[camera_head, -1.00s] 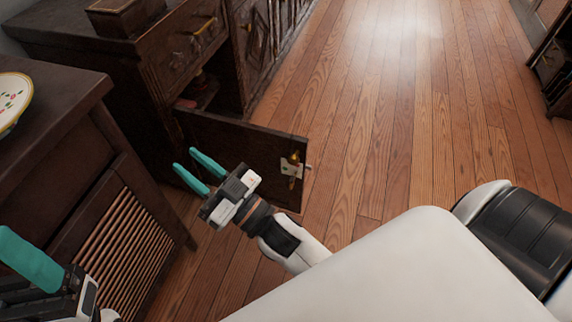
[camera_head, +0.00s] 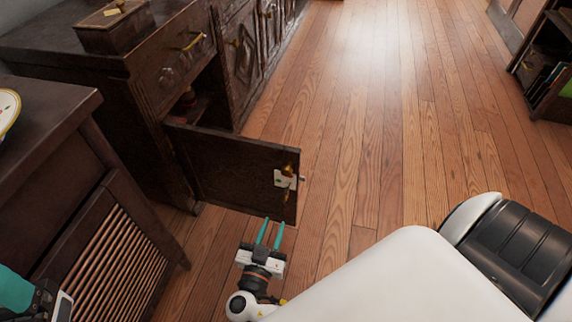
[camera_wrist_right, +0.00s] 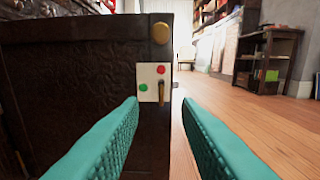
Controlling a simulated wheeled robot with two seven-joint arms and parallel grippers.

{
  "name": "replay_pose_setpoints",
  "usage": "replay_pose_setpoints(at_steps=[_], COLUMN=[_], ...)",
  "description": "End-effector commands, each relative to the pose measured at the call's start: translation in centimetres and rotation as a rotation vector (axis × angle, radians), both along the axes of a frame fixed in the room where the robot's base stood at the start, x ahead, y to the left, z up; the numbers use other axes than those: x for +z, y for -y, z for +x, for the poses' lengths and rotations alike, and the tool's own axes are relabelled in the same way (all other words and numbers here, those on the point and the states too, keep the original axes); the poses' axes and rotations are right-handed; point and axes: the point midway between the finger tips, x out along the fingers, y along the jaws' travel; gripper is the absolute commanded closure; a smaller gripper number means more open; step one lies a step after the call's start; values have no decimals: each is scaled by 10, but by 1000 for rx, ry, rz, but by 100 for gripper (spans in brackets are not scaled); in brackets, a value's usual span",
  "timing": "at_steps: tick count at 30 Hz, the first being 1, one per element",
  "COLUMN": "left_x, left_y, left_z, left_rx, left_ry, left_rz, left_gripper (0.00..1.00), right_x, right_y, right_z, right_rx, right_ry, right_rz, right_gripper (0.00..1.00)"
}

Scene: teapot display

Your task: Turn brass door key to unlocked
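The brass door key (camera_wrist_right: 161,92) sits at a pale lock plate (camera_wrist_right: 148,82) near the free edge of the open cabinet door (camera_head: 235,172). It looks upright, below a red dot; a green dot is to its left. The lock plate also shows in the head view (camera_head: 285,180), where the key is too small to read. My right gripper (camera_head: 273,220) is open and empty, below the door's free edge in the picture. In the right wrist view its fingers flank the plate without touching it. My left gripper (camera_head: 15,290) is only partly visible at the bottom left.
A brass knob (camera_wrist_right: 160,32) sits above the lock plate. The dark cabinet (camera_head: 150,90) stands behind the door, and a slatted cabinet (camera_head: 110,240) stands at the left. The wooden floor (camera_head: 370,120) right of the door is clear.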

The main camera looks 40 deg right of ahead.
Motion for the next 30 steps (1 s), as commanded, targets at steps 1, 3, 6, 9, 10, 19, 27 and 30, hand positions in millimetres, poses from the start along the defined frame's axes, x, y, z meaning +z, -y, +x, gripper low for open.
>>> replay_pose_setpoints(at_steps=[1,3,6,9,10,19,27,30], left_x=[-1,-1,-2,-2,-1,3,6,7], left_y=[0,0,0,1,1,2,2,2], left_z=[0,0,1,2,3,4,4,4], left_rx=[0,0,1,0,1,1,1,1], left_ry=[0,-2,-1,5,9,36,50,50], left_rz=[0,1,3,6,7,13,15,15], left_gripper=[24,24,24,24,24,24,24,24], right_x=[0,1,1,0,0,0,1,1], right_y=[2,8,20,36,41,82,93,94], right_z=[1,4,14,27,31,64,74,74], right_rx=[-6,-8,-8,-8,-7,-7,-6,-6], right_ry=[8,11,11,11,11,8,5,5], right_rz=[-5,-7,-6,-6,-7,-5,-3,-3], right_gripper=[70,70,70,70,70,70,70,70])
